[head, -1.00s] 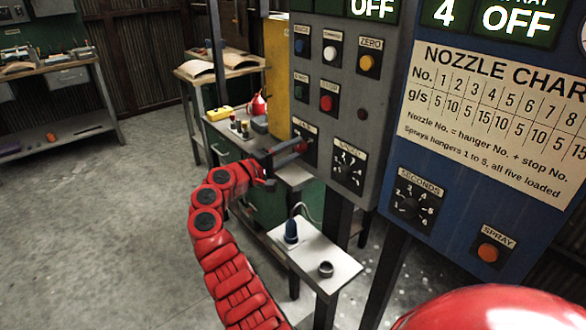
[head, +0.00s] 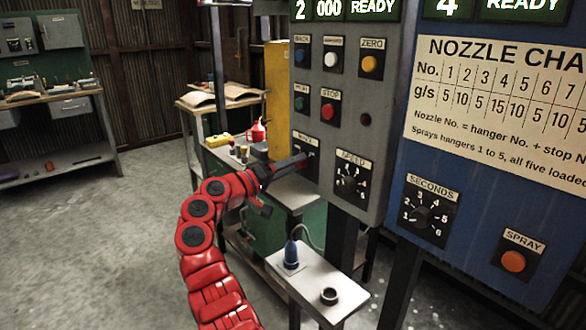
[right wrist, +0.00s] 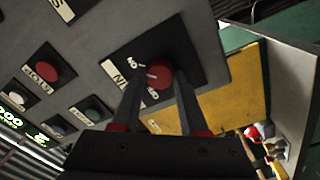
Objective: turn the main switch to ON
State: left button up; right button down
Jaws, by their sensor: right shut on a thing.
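The main switch is a red round knob (right wrist: 158,73) on a black plate, seen in the right wrist view. The grey panel's display (head: 345,9) reads 2, 000, READY. My left gripper is not in view.
A speed dial (head: 349,178) is close right of the switch, with several push buttons above. A blue panel (head: 480,215) stands further right. Open floor lies left.

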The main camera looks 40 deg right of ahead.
jog(key=shift+f, duration=0.1)
jog(key=shift+c, duration=2.2)
grip_release()
jog(key=s+a+f, duration=0.1)
jog(key=a, duration=1.6)
jog(key=shift+s+a, duration=0.15)
jog(key=shift+a, duration=0.05)
